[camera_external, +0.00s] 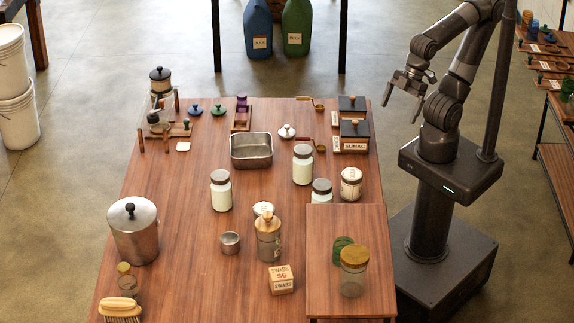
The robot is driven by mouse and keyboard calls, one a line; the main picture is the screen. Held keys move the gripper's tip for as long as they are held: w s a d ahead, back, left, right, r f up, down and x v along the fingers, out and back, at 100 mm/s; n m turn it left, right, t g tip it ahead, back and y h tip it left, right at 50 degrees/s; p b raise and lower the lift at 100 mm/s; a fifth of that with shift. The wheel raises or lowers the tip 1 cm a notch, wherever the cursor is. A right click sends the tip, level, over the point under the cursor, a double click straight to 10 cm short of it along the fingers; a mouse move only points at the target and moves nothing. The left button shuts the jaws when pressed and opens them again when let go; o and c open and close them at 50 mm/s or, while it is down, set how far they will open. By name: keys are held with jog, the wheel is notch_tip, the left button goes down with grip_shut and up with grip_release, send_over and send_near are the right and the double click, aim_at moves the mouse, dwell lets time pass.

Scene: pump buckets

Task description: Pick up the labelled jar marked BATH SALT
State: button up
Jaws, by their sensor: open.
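Several lidded jars with pale contents stand on the wooden table. One jar (351,185) near the right edge has a label on its front, too small to read. A taller jar (302,167) stands to its left, and a shorter one (321,191) stands between and in front of them. Another jar (221,192) stands further left. I cannot tell which is marked BATH SALT. My gripper (405,96) is open and empty, raised beyond the table's right edge, well apart from the jars.
A metal pan (251,151) sits behind the jars. Boxes, one reading SUMAC (351,137), stand at the back right. A raised wooden stand (332,222) with a cork-lidded jar (354,270) is at the front right. The left-centre tabletop is clear.

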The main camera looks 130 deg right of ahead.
jog(key=shift+s+a+f+n, duration=0.2)
jog(key=shift+s+a+n, duration=0.15)
jog(key=shift+s, duration=0.35)
jog(key=shift+c, duration=1.1)
jog(key=shift+w, duration=0.1)
